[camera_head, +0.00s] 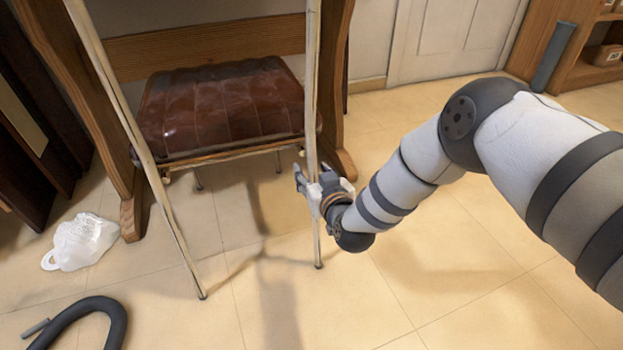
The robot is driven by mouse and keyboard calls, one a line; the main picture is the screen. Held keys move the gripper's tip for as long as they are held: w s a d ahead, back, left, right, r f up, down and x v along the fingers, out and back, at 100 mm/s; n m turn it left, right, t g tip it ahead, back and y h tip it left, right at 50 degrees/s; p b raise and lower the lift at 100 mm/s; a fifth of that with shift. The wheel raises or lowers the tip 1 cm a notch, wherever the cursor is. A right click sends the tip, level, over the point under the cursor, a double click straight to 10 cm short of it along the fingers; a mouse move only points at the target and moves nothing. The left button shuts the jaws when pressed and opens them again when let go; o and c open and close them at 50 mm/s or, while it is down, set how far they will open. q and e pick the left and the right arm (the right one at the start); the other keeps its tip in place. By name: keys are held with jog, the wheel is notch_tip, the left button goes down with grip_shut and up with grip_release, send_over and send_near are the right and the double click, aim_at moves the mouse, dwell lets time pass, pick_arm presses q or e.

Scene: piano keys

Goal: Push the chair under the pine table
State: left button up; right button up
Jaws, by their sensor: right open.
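The chair has a brown padded leather seat (222,108) and a thin pale metal frame (172,212). Its seat lies between the wooden side supports of the pine table (130,217), with its two near uprights on my side. The tabletop is out of view. My right gripper (318,182) is open at the chair's right near upright, low down below seat level. The upright seems to pass between its fingers; I cannot tell whether they touch it. My left gripper is out of view.
A white plastic bag (84,242) lies on the tiled floor at the left. A dark curved tube (118,318) lies at the bottom left. Shelves (590,72) and a dark cylinder (553,57) stand at the top right. The floor right of the chair is open.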

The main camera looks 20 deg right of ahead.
grip_shut()
jog(key=shift+w+d+b, duration=0.2)
jog(key=shift+w+b, duration=0.3)
jog(key=shift+b, duration=0.05)
jog(key=w+d+b, duration=0.1)
jog(key=w, duration=0.5)
jog(key=shift+d, duration=0.25)
